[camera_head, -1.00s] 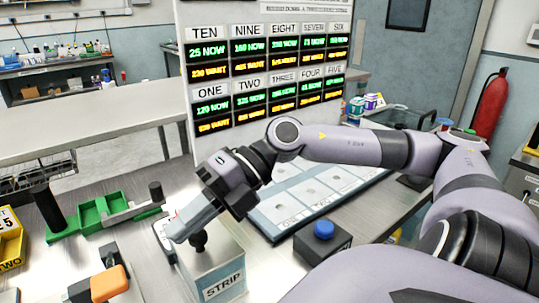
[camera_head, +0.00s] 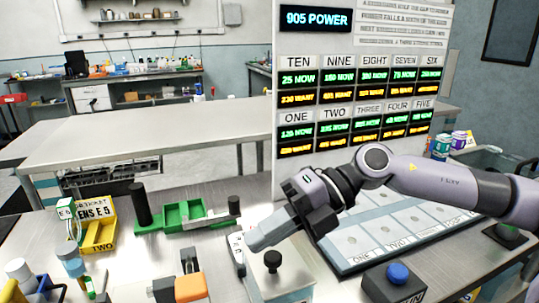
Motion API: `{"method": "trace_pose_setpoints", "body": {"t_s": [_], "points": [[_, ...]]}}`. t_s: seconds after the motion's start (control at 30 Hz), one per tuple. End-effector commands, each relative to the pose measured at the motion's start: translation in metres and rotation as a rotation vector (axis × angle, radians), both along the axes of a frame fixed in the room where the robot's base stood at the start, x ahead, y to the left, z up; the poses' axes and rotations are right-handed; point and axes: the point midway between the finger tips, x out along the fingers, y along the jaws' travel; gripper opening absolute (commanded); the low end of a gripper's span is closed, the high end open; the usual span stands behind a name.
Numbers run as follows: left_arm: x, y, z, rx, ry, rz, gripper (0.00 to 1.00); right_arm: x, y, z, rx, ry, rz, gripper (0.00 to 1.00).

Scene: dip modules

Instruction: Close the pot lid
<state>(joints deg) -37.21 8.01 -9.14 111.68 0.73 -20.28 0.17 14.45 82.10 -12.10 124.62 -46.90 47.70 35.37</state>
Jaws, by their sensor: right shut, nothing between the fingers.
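A square metal pot (camera_head: 283,293) stands at the bottom middle, cut off by the picture's lower edge. A flat pale lid (camera_head: 262,280) with a black round knob (camera_head: 272,260) is on its top. The lid looks level, but I cannot tell whether it is fully seated. My right gripper (camera_head: 256,241) is shut and empty, just behind and above the knob in the picture. I cannot tell whether it touches the lid. My left gripper is not in view.
A dark box with a blue button (camera_head: 398,273) stands right of the pot. A labelled board (camera_head: 350,250) lies behind it. A green tray (camera_head: 183,213) and yellow bins (camera_head: 98,232) are at left. An orange-and-grey object (camera_head: 184,289) is near the front edge. An upright display panel (camera_head: 297,204) stands behind.

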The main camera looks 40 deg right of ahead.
Motion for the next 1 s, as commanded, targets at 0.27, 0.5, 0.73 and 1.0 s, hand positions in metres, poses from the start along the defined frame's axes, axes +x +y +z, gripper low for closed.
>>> {"method": "trace_pose_setpoints", "body": {"t_s": [0.27,0.5,0.73,1.0], "points": [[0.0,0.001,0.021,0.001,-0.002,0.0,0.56,0.004,-0.005,0.047,0.001,-0.007,0.001,0.0],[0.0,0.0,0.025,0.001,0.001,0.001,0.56,0.004,-0.003,0.08,0.003,-0.005,0.0,0.0],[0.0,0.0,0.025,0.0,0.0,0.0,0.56,0.004,-0.001,0.104,0.003,-0.004,0.0,0.0],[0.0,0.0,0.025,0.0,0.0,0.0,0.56,0.005,-0.001,0.119,0.002,-0.001,-0.002,0.0]]}}
